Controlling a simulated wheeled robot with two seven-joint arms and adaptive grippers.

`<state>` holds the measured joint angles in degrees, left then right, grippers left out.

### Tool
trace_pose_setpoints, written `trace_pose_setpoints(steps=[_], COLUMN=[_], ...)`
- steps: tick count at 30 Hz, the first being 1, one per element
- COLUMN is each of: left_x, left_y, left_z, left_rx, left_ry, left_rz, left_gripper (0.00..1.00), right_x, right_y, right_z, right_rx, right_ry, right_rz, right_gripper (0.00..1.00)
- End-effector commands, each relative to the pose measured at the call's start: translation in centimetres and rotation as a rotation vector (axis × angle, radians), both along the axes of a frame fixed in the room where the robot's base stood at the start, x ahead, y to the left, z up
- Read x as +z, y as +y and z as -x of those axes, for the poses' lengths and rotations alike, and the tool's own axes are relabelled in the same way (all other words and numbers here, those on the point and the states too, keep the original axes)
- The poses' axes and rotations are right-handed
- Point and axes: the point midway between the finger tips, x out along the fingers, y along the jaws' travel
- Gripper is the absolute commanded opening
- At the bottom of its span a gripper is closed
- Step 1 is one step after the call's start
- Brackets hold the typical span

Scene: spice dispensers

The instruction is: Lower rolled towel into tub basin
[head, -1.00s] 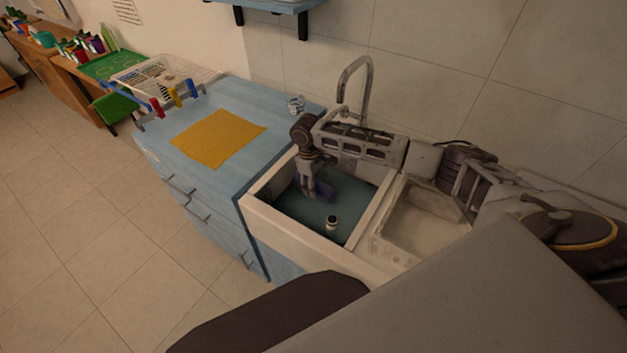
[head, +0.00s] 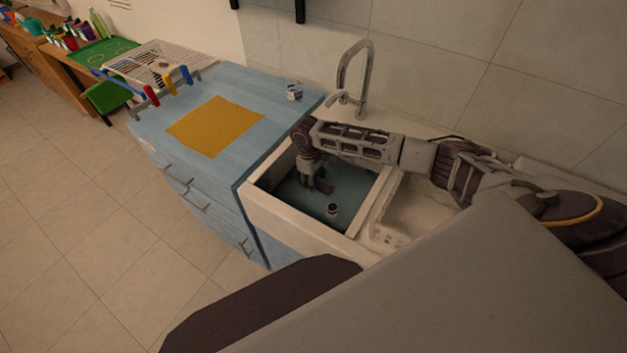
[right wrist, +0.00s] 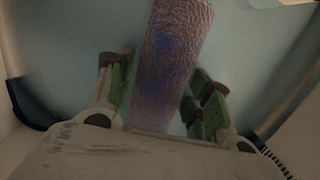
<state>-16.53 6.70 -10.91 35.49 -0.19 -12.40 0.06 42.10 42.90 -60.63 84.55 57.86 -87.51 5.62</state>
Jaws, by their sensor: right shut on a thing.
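The rolled towel (head: 325,186) is a dark purple roll, low inside the left basin of the white double tub (head: 290,221). This basin holds teal water (head: 349,188). My right gripper (head: 317,186) points down into the basin and is shut on the towel. In the right wrist view the towel (right wrist: 172,55), textured purple with a bluish patch, lies between the green-padded fingers of the gripper (right wrist: 162,88). I cannot tell how much of the towel is under water. My left gripper is not in view.
A small dark round item with a pale rim (head: 332,208) is in the basin near the towel. A faucet (head: 355,80) stands behind. The blue counter (head: 235,85) at left bears a yellow cloth (head: 214,125), a small cup (head: 294,91) and a rack (head: 158,62).

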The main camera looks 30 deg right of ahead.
Motion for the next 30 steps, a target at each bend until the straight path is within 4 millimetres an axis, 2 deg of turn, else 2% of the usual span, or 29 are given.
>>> trace_pose_setpoints(steps=[6, 7, 12, 23, 30], left_x=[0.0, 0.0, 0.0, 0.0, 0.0], left_y=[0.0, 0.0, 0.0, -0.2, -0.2], left_z=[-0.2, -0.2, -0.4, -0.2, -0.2], left_rx=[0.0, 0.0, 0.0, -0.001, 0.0], left_ry=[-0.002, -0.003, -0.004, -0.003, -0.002], left_rz=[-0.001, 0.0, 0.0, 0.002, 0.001], left_gripper=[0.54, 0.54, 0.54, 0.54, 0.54], right_x=[0.0, 0.0, 0.0, 0.1, 1.2], right_y=[0.0, 0.0, 0.0, 0.0, 0.1], right_z=[0.0, 0.0, 0.0, 0.0, -0.2], right_rx=[0.0, 0.0, 0.0, 0.0, 0.0], right_ry=[0.0, 0.0, 0.0, 0.0, 0.0], right_rz=[0.0, 0.0, 0.0, 0.0, -0.001], right_gripper=[0.23, 0.54, 0.75, 0.75, 0.75])
